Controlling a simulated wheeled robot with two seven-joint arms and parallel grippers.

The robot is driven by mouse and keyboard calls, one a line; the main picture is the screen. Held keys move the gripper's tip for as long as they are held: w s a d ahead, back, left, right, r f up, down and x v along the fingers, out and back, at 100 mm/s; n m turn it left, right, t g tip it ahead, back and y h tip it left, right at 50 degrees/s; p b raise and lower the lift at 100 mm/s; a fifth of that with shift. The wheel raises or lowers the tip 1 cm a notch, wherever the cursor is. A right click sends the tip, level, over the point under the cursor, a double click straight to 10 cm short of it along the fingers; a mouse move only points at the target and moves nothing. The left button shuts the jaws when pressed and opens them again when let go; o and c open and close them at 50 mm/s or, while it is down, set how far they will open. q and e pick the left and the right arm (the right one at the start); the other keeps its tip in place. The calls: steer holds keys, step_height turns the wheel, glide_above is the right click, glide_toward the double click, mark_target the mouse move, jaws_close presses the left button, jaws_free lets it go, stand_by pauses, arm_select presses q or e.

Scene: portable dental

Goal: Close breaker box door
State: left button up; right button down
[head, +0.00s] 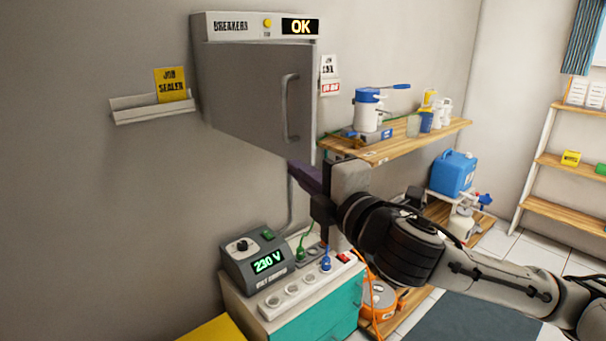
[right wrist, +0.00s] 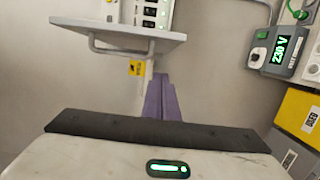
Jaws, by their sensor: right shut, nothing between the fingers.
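The grey breaker box (head: 252,28) hangs on the wall under a header with an OK display. Its door (head: 245,90) stands partly open, with the handle edge swung out from the wall. The bar handle (head: 290,108) is on the right side of the door. The right wrist view shows the door (right wrist: 115,30) and the breakers (right wrist: 145,12) beyond it. My right gripper (head: 300,172) is just below the door's lower right corner, partly hidden. Its purple fingers (right wrist: 160,98) are shut and empty in the right wrist view. My left gripper is not in view.
A 230 V unit (head: 258,262) and a socket strip (head: 290,290) sit on a cabinet below my right gripper. A wooden shelf (head: 400,142) with bottles is to the right of the box. A small wall tray (head: 150,112) is to its left.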

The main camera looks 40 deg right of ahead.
mark_target(304, 156)
steer(key=w+d, duration=0.1)
steer(key=w+d+p, duration=0.1)
steer(key=w, duration=0.1)
steer(key=w+d, duration=0.1)
steer(key=w, duration=0.1)
steer(key=shift+w+d+p, duration=0.25)
steer(key=shift+d+p, duration=0.1)
steer(key=shift+p, duration=0.05)
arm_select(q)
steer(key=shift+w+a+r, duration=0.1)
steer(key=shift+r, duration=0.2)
arm_select(e)
steer(key=shift+w+d, duration=0.1)
steer(key=shift+d, duration=0.25)
steer(key=shift+d, duration=0.1)
